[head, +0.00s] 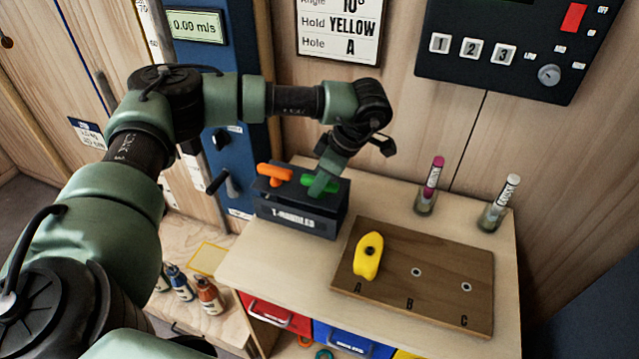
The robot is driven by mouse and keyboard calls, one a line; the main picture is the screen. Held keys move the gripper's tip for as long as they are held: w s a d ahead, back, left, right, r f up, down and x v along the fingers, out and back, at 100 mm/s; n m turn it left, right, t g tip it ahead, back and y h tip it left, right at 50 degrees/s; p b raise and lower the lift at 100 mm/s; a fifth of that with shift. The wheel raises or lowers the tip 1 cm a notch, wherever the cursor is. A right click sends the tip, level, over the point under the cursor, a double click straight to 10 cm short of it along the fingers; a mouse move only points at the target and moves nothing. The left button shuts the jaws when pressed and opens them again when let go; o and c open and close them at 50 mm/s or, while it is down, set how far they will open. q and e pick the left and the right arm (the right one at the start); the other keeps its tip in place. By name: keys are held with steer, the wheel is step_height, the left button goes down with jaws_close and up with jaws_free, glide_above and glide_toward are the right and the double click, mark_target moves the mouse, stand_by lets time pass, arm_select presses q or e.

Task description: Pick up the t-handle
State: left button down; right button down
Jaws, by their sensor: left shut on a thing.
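A dark box labelled T-HANDLES (298,222) stands at the back left of the wooden cabinet top. An orange t-handle (275,173) sits upright in its left part. A green t-handle (312,184) sits in its right part. My left gripper (322,185) reaches down from above and is shut on the green t-handle, partly covering it. The handle's lower part is hidden in the box. My right gripper is not in view.
A wooden board (447,262) marked A, B and C lies in front, with a yellow hold (369,256) at A. Two marker pens, pink (431,180) and white (502,198), stand in small cups behind it. A dark control panel (510,45) is on the wall.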

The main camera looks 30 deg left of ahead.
arm_select(q)
steer(key=shift+r, duration=0.15)
step_height(320, 180, up, 10)
steer(key=shift+w+f+b, duration=0.1)
steer(key=shift+f+b, duration=0.05)
steer(key=shift+b, duration=1.05)
step_height(320, 180, up, 10)
steer(key=p, duration=0.1)
